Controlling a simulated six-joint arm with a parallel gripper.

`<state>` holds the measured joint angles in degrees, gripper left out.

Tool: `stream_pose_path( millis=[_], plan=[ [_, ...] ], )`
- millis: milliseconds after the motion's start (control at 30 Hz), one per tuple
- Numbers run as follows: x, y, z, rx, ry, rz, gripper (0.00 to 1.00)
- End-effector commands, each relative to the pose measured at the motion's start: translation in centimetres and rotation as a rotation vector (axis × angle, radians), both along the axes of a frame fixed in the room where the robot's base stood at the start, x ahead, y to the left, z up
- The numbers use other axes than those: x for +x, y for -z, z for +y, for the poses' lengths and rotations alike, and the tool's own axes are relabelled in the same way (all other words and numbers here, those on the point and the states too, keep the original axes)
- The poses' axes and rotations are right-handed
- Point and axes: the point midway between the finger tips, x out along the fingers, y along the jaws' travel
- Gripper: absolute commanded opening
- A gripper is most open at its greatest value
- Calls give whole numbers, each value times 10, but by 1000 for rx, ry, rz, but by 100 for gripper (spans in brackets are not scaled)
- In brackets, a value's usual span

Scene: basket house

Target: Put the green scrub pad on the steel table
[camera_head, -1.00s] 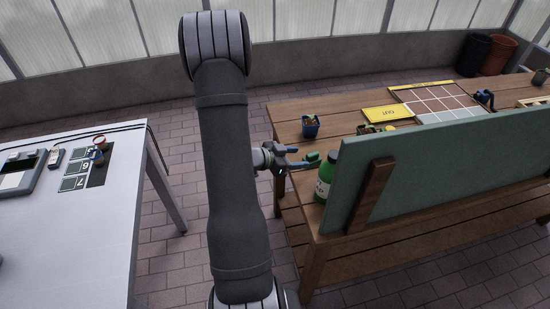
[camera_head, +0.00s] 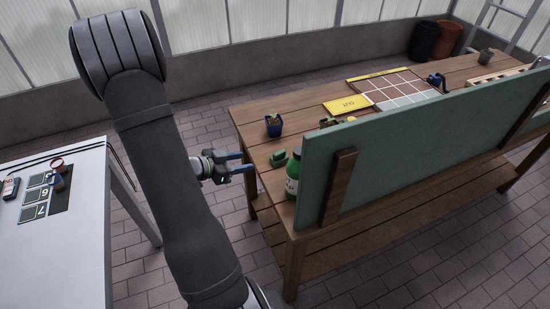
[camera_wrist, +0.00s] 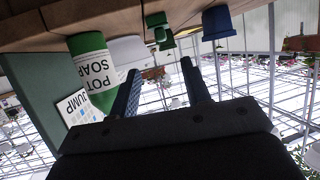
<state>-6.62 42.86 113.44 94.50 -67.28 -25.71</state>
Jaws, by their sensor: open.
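The green scrub pad (camera_head: 278,158) appears to be the small green block on the wooden table, just left of the green soap bottle (camera_head: 292,178). A green block also shows in the wrist view (camera_wrist: 158,30), beyond the fingers. My gripper (camera_head: 247,163) is open and empty, off the left edge of the wooden table and apart from the block. Its two blue fingers show in the wrist view (camera_wrist: 160,82). The steel table (camera_head: 75,255) is the pale grey one at the left, partly out of frame.
A blue plant pot (camera_head: 273,128) stands behind the block. A green board (camera_head: 420,150) rises along the near side of the wooden table (camera_head: 240,112). A yellow sign (camera_head: 348,105) and a tile grid lie farther back. Number cards (camera_head: 35,195) and a cup lie on the steel table.

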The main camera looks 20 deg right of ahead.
Motion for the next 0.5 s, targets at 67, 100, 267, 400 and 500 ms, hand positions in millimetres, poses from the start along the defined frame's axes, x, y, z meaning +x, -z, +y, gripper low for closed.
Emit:
stream_pose_path(
  millis=[67,100,267,400,500],
  plan=[
    [-1,-1,-1,0,0,-1,44],
    [-4,-4,-2,0,0,-1,44],
    [-6,-4,-8,-1,1,1,44],
    [-3,4,-27,1,5,1,44],
    [1,11,-45,0,6,1,44]
  ],
)
